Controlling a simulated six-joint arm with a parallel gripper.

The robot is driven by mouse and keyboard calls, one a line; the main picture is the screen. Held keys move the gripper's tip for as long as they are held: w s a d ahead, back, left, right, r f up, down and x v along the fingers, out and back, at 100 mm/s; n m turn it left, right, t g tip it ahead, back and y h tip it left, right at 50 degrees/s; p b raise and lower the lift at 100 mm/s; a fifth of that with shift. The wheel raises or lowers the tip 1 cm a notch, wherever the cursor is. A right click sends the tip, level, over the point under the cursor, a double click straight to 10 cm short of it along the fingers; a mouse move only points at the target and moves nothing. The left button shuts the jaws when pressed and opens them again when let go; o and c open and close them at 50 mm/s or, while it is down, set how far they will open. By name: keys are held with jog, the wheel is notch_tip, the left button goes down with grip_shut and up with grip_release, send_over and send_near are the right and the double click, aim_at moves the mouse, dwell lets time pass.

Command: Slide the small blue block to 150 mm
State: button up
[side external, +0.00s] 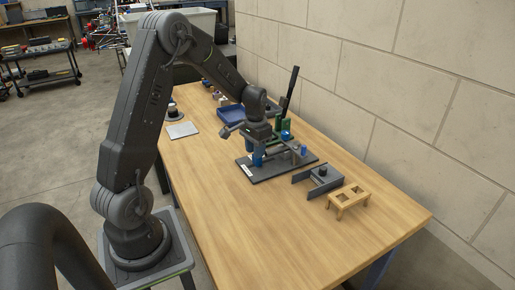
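In the side external view a dark base plate (271,175) lies on the wooden table, carrying a fixture with rods. Several blue parts are on or above it: one (257,159) close under my gripper, one (286,135) at the back beside green parts, and a small one (303,150) to the right. I cannot tell which is the small blue block of the task. My gripper (259,147) is low over the left part of the fixture. Its fingertips are too small and partly hidden, so I cannot tell whether it is open, shut or touching a part. No scale is readable.
A black lever (291,88) stands upright behind the fixture. A grey bracket (319,180) and a small wooden stand (348,200) are to its right. A blue tray (212,119) and a pale square plate (182,130) are to its left. The table's front (270,235) is clear; a block wall runs behind.

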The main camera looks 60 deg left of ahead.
jog(key=shift+o, duration=1.4)
jog(key=shift+w, duration=0.1)
notch_tip(320, 180, up, 14)
jog(key=s+d+r+m+t, duration=0.1)
jog(key=s+d+r+t, duration=0.15)
jog(key=s+d, duration=0.45)
jog(key=s+d+r+m+t, duration=0.1)
jog(key=s+d+r, duration=0.3)
jog(key=d, duration=0.7)
jog(key=s+d+f+t, duration=0.1)
jog(key=s+d+t, duration=0.1)
jog(key=s+d, duration=0.3)
jog(key=shift+s+f, duration=0.4)
jog(key=shift+s, duration=0.7)
